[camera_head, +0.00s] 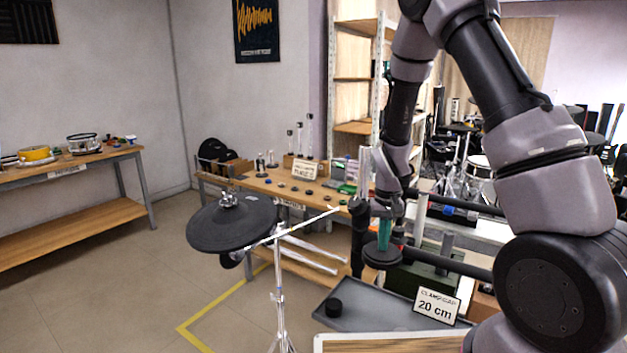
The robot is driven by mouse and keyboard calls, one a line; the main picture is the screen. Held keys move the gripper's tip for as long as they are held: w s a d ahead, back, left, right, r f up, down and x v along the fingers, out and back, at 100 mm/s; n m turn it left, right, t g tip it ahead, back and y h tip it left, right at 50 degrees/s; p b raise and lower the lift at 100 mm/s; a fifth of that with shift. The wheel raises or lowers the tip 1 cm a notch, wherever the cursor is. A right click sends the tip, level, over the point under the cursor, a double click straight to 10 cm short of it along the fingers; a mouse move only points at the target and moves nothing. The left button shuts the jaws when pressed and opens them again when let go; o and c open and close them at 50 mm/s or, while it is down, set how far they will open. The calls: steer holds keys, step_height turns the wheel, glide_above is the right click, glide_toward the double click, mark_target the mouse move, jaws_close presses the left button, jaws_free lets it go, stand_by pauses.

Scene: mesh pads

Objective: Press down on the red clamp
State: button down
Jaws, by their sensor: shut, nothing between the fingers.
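I cannot make out a red clamp for certain in the head view. My gripper (384,210) points down at the end of my arm, right of the picture's middle, and looks shut and empty. Directly below its tips is an upright teal piece (383,234) on a round black disc (382,255). I cannot tell whether the fingertips touch the teal piece. A black upright part (359,235) stands just left of the gripper. My arm hides part of the area behind and to the right.
A black cymbal pad (232,224) on a silver stand (280,300) is to the left. A grey tray (375,316) holds a small black cylinder (333,308) and a "20 cm" sign (437,306). A workbench (270,187) with small parts is behind. Floor at left is clear.

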steer(key=shift+r, duration=3.45)
steer(key=s+d+r+m+t+y, duration=0.15)
steer(key=s+r, duration=0.25)
steer(key=r, duration=0.4)
steer(key=s+d+r+t, duration=0.2)
steer(key=s+r, duration=0.2)
steer(key=r, duration=0.5)
steer(key=s+d+r+m+t+y, duration=0.1)
steer(key=s+r, duration=0.2)
steer(key=r, duration=0.5)
steer(key=s+d+r+t, duration=0.1)
steer(key=s+r, duration=0.3)
steer(key=s, duration=0.4)
steer(key=shift+d+r+m+t, duration=0.2)
steer(key=shift+m+t, duration=0.25)
steer(key=shift+t, duration=0.4)
steer(key=shift+h, duration=0.25)
